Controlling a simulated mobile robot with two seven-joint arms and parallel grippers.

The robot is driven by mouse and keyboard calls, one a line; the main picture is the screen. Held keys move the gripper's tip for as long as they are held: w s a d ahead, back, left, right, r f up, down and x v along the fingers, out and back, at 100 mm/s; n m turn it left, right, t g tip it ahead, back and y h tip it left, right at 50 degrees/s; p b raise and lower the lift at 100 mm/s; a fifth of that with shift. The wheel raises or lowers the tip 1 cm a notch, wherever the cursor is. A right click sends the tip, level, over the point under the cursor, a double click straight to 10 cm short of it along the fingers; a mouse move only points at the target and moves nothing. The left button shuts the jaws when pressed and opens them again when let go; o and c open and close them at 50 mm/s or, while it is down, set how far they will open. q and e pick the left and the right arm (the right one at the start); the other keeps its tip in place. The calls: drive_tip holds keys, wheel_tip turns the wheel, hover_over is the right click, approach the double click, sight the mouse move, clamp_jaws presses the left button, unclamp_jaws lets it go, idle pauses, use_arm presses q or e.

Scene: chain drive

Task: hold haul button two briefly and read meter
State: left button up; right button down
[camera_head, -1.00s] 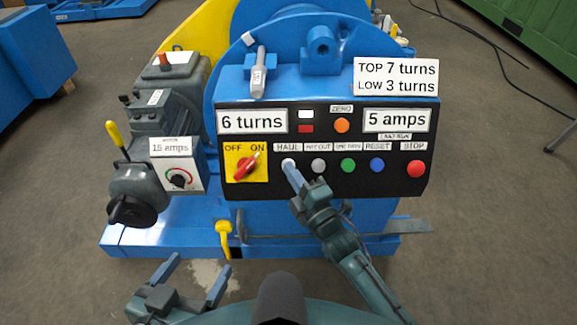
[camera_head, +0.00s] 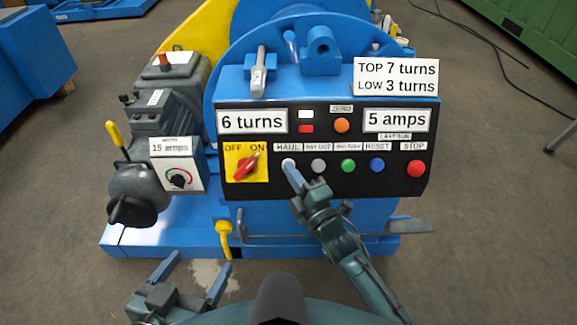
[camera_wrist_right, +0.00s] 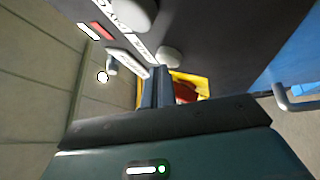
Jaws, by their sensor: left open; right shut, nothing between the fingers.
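My right gripper (camera_head: 290,167) is shut and empty, its fingertips at the white button under the HAUL label (camera_head: 288,147). The tips partly cover that haul button (camera_head: 287,161); I cannot tell how far it is pressed. In the right wrist view the shut fingers (camera_wrist_right: 158,72) end beside a round pale button (camera_wrist_right: 170,57). The left meter (camera_head: 252,121) reads 6 turns. The right meter (camera_head: 397,120), labelled LAST RUN, reads 5 amps. The red switch (camera_head: 246,165) stands towards ON. My left gripper (camera_head: 196,268) is open and empty, low in front of the machine.
Pay-out (camera_head: 318,165), green (camera_head: 348,165), reset (camera_head: 377,165) and red stop (camera_head: 415,168) buttons sit right of HAUL. An orange zero button (camera_head: 342,125) is above. A 15 amps dial (camera_head: 178,178) is left. A sign (camera_head: 396,77) reads TOP 7, LOW 3 turns.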

idle(0.7)
drive_tip(key=shift+s+r+p, duration=0.4)
drive_tip(key=shift+s+p, duration=0.4)
drive_tip(key=s+p, duration=0.1)
drive_tip(key=s+r+p, duration=0.1)
drive_tip(key=s, duration=0.1)
drive_tip(key=s+r+p, duration=0.1)
drive_tip(key=p, duration=0.1)
drive_tip(key=shift+s+r, duration=0.15)
drive_tip(key=shift+s, duration=0.1)
idle(0.3)
